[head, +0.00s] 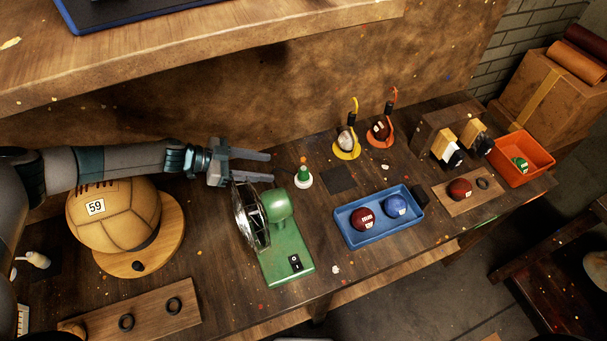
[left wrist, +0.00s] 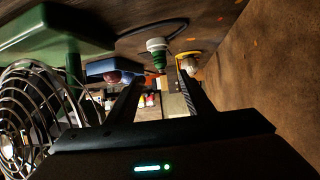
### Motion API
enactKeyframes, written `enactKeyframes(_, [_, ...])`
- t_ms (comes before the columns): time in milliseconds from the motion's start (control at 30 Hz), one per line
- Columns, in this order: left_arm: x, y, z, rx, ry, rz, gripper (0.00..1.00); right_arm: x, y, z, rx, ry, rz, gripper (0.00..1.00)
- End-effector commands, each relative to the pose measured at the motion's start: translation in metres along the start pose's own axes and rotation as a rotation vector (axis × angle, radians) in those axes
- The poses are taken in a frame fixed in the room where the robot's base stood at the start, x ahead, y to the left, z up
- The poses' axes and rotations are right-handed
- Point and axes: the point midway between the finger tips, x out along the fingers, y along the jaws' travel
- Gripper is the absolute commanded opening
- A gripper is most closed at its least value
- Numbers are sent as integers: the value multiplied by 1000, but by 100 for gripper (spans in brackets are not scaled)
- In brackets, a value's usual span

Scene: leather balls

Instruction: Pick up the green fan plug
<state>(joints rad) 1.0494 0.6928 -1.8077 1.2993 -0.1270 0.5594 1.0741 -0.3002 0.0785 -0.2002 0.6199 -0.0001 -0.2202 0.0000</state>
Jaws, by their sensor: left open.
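The green fan plug (head: 303,174) stands on a round white base on the table, just right of the green fan (head: 283,235). In the left wrist view, which is upside down, the plug (left wrist: 158,58) shows green beside its white base, between and beyond the fingertips. My left gripper (head: 271,167) is open and empty, above and behind the fan, with its fingers pointing right toward the plug. A gap separates the fingertips from the plug. The fan cage (left wrist: 38,110) is close beside the gripper in the left wrist view. My right gripper is not in view.
A blue tray (head: 377,239) with two balls lies right of the fan. Yellow (head: 347,155) and orange (head: 380,141) stands holding balls are behind it. A large tan ball (head: 115,222) sits on a round board at left. A shelf (head: 200,62) overhangs the back.

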Motion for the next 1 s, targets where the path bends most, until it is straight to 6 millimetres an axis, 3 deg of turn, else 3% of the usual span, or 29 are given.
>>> enactKeyframes(167, [15,1,-1,1,1,3,47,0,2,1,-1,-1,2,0])
enactKeyframes(433, [60,1,0,0,2,3,47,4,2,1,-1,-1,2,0])
enactKeyframes(700, [104,0,3,1,1,1,47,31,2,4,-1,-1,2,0])
enactKeyframes(1000, [115,0,0,0,0,-1,47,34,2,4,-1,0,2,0])
